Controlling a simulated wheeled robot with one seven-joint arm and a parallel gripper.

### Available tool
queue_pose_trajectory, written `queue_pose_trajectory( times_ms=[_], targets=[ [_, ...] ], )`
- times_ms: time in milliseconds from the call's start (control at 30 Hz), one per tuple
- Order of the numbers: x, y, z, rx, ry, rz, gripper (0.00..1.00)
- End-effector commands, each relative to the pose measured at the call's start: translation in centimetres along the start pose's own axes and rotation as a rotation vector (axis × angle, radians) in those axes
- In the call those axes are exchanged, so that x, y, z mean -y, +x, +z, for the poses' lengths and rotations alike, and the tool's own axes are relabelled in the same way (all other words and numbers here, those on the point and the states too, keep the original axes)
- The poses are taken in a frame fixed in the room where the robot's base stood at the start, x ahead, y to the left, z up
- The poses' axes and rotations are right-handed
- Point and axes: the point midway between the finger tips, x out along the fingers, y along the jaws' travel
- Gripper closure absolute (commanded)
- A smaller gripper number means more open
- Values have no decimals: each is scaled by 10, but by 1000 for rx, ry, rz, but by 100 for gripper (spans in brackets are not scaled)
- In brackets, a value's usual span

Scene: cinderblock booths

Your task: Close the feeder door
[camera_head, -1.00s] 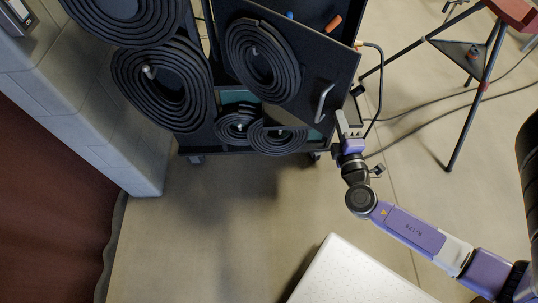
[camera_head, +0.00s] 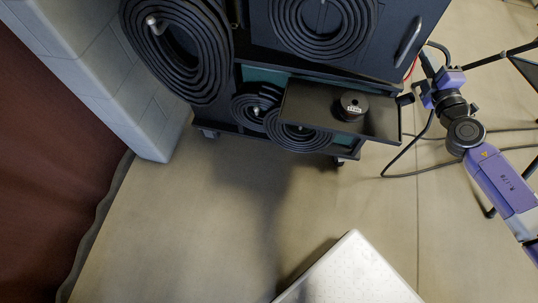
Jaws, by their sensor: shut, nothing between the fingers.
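The feeder door appears to be the black panel (camera_head: 385,55) at the top, with a black coil (camera_head: 322,18) on its face and a grey bar handle (camera_head: 408,40) near its right edge. Its lower edge lies close along the black cabinet front. Its top is out of frame, so I cannot tell whether it is fully flush. My gripper (camera_head: 426,62) is shut and empty, just right of the door's right edge and below the handle. I cannot tell whether it touches the door.
A dark tray (camera_head: 305,98) with a black labelled weight (camera_head: 352,106) juts out below the door. Large coils (camera_head: 180,45) hang at left. A white perforated surface (camera_head: 350,275) stands at the bottom. Cables and tripod legs lie right.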

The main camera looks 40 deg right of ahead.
Motion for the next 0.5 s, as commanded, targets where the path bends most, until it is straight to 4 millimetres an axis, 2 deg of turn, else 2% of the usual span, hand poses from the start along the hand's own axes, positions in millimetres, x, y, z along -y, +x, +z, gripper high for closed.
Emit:
queue_pose_trajectory(
  times_ms=[200, 500],
  targets=[
    [1, 15, 6, -1, 1, 0, 100],
    [0, 17, 8, 0, 0, 0, 100]
  ],
)
